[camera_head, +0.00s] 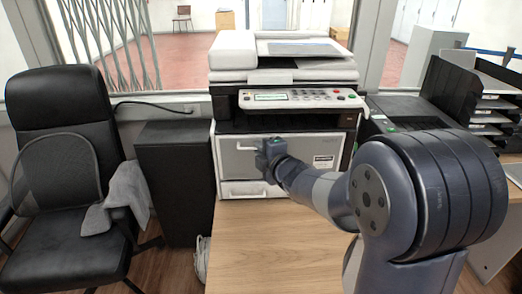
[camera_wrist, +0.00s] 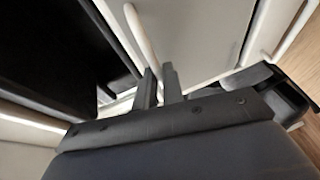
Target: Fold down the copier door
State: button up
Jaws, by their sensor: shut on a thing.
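The copier (camera_head: 285,85) stands at the far end of the wooden table. Its grey front door (camera_head: 236,166) looks upright and closed, with a white bar handle (camera_head: 247,147) near its upper edge. My gripper (camera_head: 262,150) is at the door's upper middle, shut on the handle's right part, and my wrist hides that part of the door. In the wrist view, the two dark fingers (camera_wrist: 160,84) close at the lower end of the pale handle bar (camera_wrist: 141,40), in front of the grey door panel (camera_wrist: 195,32). The exact contact is partly hidden.
A second handle (camera_head: 247,188) shows lower on the copier. A black cabinet (camera_head: 175,180) and an office chair (camera_head: 65,150) stand to the left. A black printer (camera_head: 410,112) and stacked trays (camera_head: 490,100) are at right. The visible tabletop (camera_head: 260,245) is clear.

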jog(key=shift+f+b, duration=0.15)
jog(key=shift+b, duration=0.2)
grip_shut()
jog(key=s+f+n+t+y+b, duration=0.1)
jog(key=s+f+t+b, duration=0.3)
jog(key=b, duration=2.3)
jog(key=shift+s+f+n+y, duration=0.4)
jog(key=shift+s+f+n, duration=0.1)
jog(key=shift+s, duration=0.75)
jog(key=shift+s+f+b, duration=0.15)
jog(key=shift+b, duration=0.2)
jog(key=o, duration=0.6)
grip_release()
